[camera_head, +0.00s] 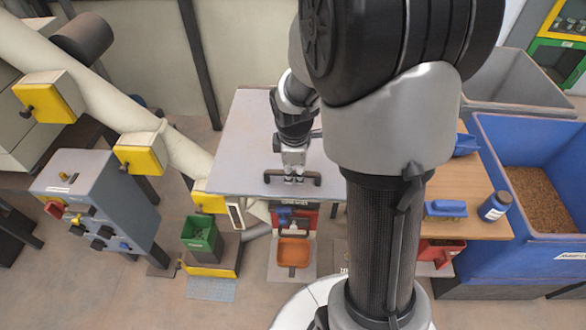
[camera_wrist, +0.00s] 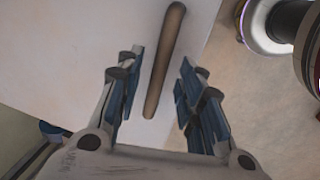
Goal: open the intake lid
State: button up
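The intake lid (camera_head: 235,165) is a broad, pale grey panel in the middle of the head view. It appears to lie flat, though part is hidden behind my arm. Its dark bar handle (camera_head: 312,180) runs along the front edge. My gripper (camera_head: 293,177) is at the middle of this handle. In the wrist view the handle (camera_wrist: 164,60) looks like a brown bar over the pale lid (camera_wrist: 60,50). It passes between the spread fingers of my gripper (camera_wrist: 158,85), with a gap on each side. I cannot tell how deep it sits between them.
A green bin (camera_head: 199,233) and an orange tray (camera_head: 293,252) stand below the lid's front edge. A grey control box (camera_head: 95,195) is at left. At right are a wooden table (camera_head: 485,185) with a blue jar (camera_head: 495,206) and a large blue bin (camera_head: 500,130).

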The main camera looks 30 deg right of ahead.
jog(key=shift+f, duration=0.35)
jog(key=shift+c, duration=0.2)
grip_shut()
dwell(0.5)
